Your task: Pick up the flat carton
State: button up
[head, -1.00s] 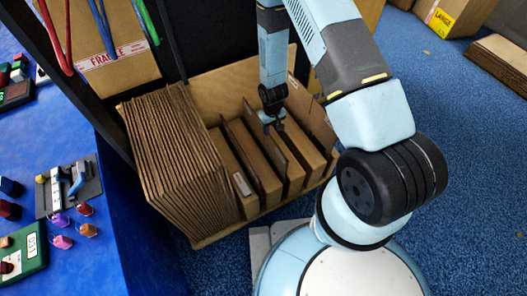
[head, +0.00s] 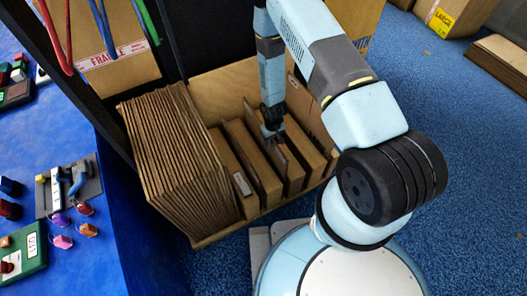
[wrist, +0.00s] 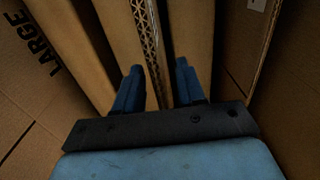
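Several flat cartons stand on edge in a wooden bin (head: 225,240). My gripper (head: 273,137) points down into the bin's right half, at the top of one flat carton (head: 284,160). In the wrist view, my gripper (wrist: 160,78) has its two blue fingers apart. The corrugated top edge of the flat carton (wrist: 148,35) runs between them, nearer the left finger. I see a gap on the right finger's side; contact on the left side is unclear. The carton's lower part is hidden in the bin.
A tight pack of flat cartons (head: 175,160) fills the bin's left side. A dark rack with a FRAGILE carton (head: 112,50) stands behind left. A blue table (head: 120,225) is at left. Blue floor (head: 450,130) lies open at right.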

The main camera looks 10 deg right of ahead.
jog(key=shift+f, duration=0.2)
jog(key=shift+c, duration=0.2)
grip_shut()
dwell(1.2)
